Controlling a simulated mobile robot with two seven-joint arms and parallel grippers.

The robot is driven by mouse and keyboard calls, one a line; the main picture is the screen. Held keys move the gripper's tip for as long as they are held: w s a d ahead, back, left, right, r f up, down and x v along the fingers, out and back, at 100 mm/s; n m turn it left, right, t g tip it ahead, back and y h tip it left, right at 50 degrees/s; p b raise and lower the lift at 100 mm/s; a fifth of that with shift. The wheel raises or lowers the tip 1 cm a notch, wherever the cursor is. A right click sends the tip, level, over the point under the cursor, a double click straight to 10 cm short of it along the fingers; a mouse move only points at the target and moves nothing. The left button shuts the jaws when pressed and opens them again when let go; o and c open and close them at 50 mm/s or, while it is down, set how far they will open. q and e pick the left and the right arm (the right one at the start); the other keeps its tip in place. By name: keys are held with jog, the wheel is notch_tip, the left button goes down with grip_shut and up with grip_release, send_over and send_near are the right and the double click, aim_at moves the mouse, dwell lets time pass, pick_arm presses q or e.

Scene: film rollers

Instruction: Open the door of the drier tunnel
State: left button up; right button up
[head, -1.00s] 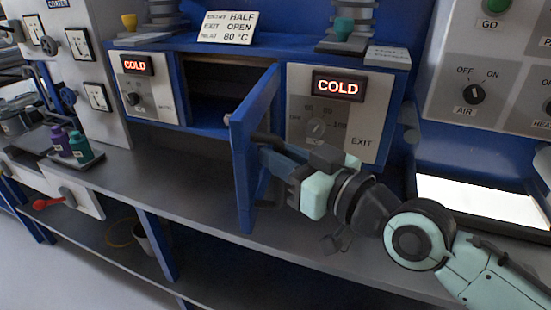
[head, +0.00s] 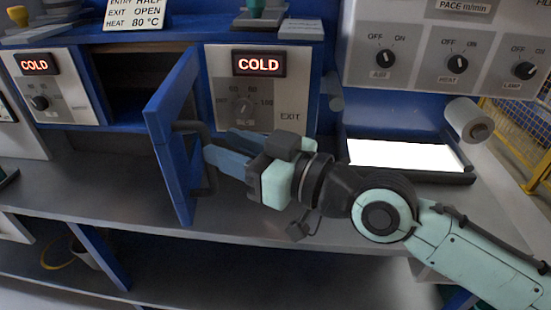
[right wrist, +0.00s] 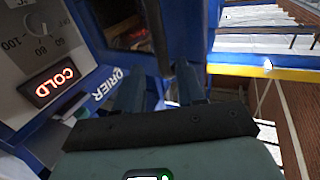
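The drier tunnel's blue door (head: 172,135) stands swung well outward in the head view, with the dark tunnel opening (head: 125,85) behind it to the left. A dark bar handle (head: 205,180) is on the door's right-hand face. My right gripper (head: 220,150) is beside that face, its two blue fingers parted and pointing at the handle. In the right wrist view the fingers (right wrist: 158,90) are apart, with a dark bar (right wrist: 155,35) beyond and between their tips. I cannot tell whether they touch it. My left gripper is out of view.
Red COLD displays sit on the entry panel (head: 55,85) and exit panel (head: 262,95). A grey counter (head: 130,205) runs below the door. A lit white panel (head: 405,154) and paper roll (head: 468,122) are at the right. Knobs line the upper right console (head: 420,50).

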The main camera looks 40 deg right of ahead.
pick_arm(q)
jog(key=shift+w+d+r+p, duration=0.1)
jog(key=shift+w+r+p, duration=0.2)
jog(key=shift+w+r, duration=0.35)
pick_arm(e)
jog(key=v, duration=0.9)
jog(key=shift+w, duration=0.1)
